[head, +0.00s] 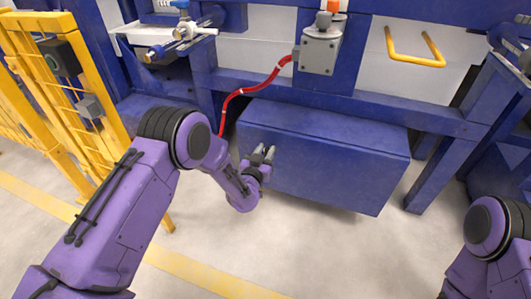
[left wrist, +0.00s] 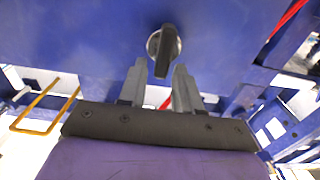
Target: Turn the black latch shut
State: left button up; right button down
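The black latch (left wrist: 164,50) is a dark knob on a round grey metal base, on a blue panel in the left wrist view. Its handle points along the picture's vertical, its lower end just ahead of the gap between my fingers. My left gripper (left wrist: 159,66) is open, one finger on each side of the gap; I cannot tell whether either touches the latch. In the head view my left gripper (head: 263,155) is at the left part of the blue box front (head: 320,165). The latch cannot be made out there. My right gripper is out of view.
A red hose (head: 250,90) runs down behind my left arm from a grey box (head: 320,48). A yellow fence (head: 75,95) stands at the left. A yellow handle (head: 415,60) is on the upper right panel. The floor (head: 330,245) in front is clear.

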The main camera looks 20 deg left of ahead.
pick_arm(q)
grip_shut()
jog(key=shift+n, duration=0.3)
jog(key=n, duration=0.1)
jog(key=n+p, duration=0.1)
jog(key=n, duration=0.1)
jog(key=shift+a, duration=0.4)
jog(key=n, duration=0.3)
jog(key=a+n, duration=0.1)
jog(key=n, duration=0.1)
jog(key=shift+f+p, duration=0.4)
jog(key=shift+a+f+n+b, duration=0.1)
jog(key=shift+f+n+b, duration=0.15)
jog(key=shift+n, duration=1.3)
jog(key=shift+a+f+n+b, duration=0.15)
jog(key=shift+f+n, duration=0.2)
jog(key=shift+n, duration=1.15)
jog(key=shift+a+f+n+b, duration=0.1)
jog(key=shift+f+n+b, duration=0.15)
jog(key=shift+n, duration=1.3)
jog(key=shift+d, duration=0.1)
